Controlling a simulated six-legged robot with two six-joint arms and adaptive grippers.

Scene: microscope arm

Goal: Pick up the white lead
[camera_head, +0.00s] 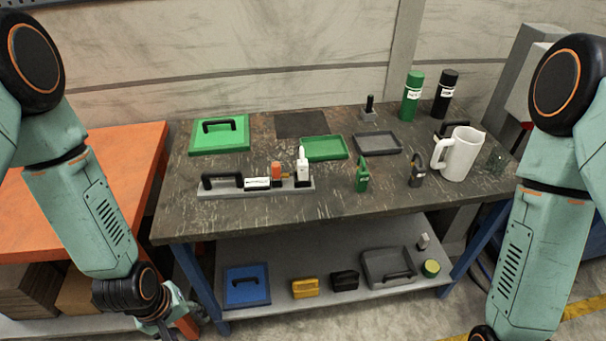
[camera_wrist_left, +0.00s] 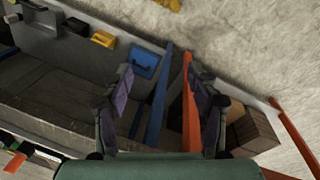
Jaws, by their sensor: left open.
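A small white upright piece (camera_head: 302,168) stands at the right end of a long grey base (camera_head: 210,193) on the dark workbench; it is the likeliest white lead, but I see no label saying so. An orange piece (camera_head: 276,172) stands just left of it. My left gripper (camera_head: 174,316) is low at the left, in front of the bench and well apart from the white piece. In the left wrist view its two fingers (camera_wrist_left: 165,92) are spread with nothing between them. My right arm shows at the right, but its gripper is outside the frame.
A white pitcher (camera_head: 459,154), a green padlock-like piece (camera_head: 362,174), a green tray (camera_head: 324,147) and a green lidded box (camera_head: 220,135) stand on the bench. A blue box (camera_head: 246,286) and a yellow case (camera_head: 305,288) lie on the lower shelf. An orange table (camera_head: 100,160) is at left.

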